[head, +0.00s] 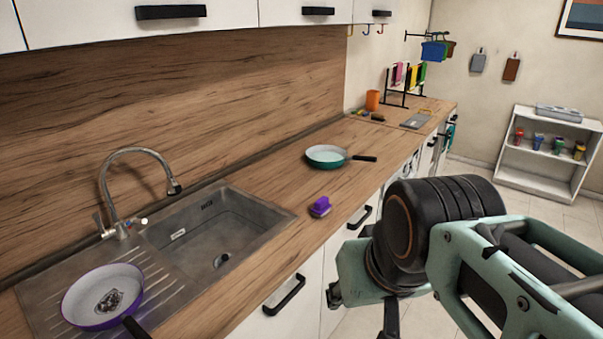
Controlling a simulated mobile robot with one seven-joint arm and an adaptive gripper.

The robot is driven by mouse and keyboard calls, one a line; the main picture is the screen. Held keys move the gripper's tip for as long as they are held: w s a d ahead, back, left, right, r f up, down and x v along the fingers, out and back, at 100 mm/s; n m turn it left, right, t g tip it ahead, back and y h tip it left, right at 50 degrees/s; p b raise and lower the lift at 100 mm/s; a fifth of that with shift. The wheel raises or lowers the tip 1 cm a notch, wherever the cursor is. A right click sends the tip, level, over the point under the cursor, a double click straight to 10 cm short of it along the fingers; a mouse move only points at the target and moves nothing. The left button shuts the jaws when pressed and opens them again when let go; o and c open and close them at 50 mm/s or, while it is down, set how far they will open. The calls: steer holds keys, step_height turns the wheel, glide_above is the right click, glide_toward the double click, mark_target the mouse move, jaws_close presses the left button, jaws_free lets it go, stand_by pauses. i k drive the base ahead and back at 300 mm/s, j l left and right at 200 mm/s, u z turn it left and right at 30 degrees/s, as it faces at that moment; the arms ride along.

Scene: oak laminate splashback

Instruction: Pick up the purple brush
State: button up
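The purple brush (320,207) lies on the wooden counter just right of the sink, near the counter's front edge. It is a small block with a purple top, and nothing holds it. My arm comes in from the right, and its wrist is in front of the counter, to the right of and below the brush in the picture. Only a dark part at the end of my arm, likely my gripper (391,321), shows at the bottom edge. Its fingertips are cut off, so I cannot see whether it is open. It is apart from the brush.
The steel sink (215,232) with its tap (133,180) is left of the brush. A purple pan (103,296) sits on the drainer. A teal pan (327,156) stands farther back on the counter (265,177). A rack (405,88) is at the far end.

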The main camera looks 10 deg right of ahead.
mark_target(322, 207)
steer(key=z, duration=0.15)
steer(key=u, duration=1.15)
steer(key=z, duration=1.15)
steer(key=i+l+u, duration=0.35)
steer(key=i, duration=0.25)
steer(key=i+l+u, duration=0.3)
steer(key=i+l, duration=0.2)
steer(key=l, duration=0.25)
steer(key=l+u, duration=0.45)
steer(key=l, duration=0.4)
